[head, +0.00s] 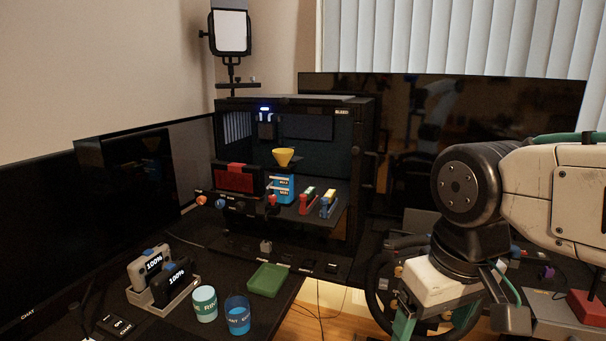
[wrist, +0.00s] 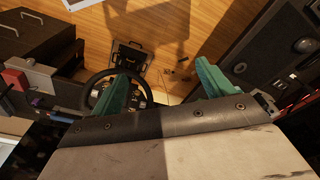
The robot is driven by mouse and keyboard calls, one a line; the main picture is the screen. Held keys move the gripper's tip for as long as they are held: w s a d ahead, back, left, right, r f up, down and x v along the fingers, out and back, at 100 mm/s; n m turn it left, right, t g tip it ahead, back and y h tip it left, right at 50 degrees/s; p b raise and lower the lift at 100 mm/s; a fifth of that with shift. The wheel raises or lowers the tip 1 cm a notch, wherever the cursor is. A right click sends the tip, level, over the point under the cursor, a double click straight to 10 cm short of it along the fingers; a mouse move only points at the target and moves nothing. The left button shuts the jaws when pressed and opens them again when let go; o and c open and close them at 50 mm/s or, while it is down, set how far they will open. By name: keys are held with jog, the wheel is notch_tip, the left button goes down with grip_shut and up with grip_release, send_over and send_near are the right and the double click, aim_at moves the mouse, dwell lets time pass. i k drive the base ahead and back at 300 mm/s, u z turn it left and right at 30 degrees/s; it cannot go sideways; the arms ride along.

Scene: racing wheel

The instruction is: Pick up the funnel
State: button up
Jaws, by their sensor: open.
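My gripper (head: 425,325) is at the lower right of the head view, well to the right of the funnel and nearer to me. In the wrist view my gripper (wrist: 165,90) shows two green fingers spread wide apart, with nothing between them. The funnel does not show in the wrist view.
A green tray (head: 267,280), two cups (head: 205,304) and a charging dock (head: 165,306) are in front. A steering wheel (wrist: 92,76) is below my gripper.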

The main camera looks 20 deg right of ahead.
aim_at(283, 155)
jog(key=u, duration=0.5)
jog(key=k, duration=1.1)
jog(key=z, duration=0.6)
jog(key=i, duration=1.7)
jog(key=u, duration=0.75)
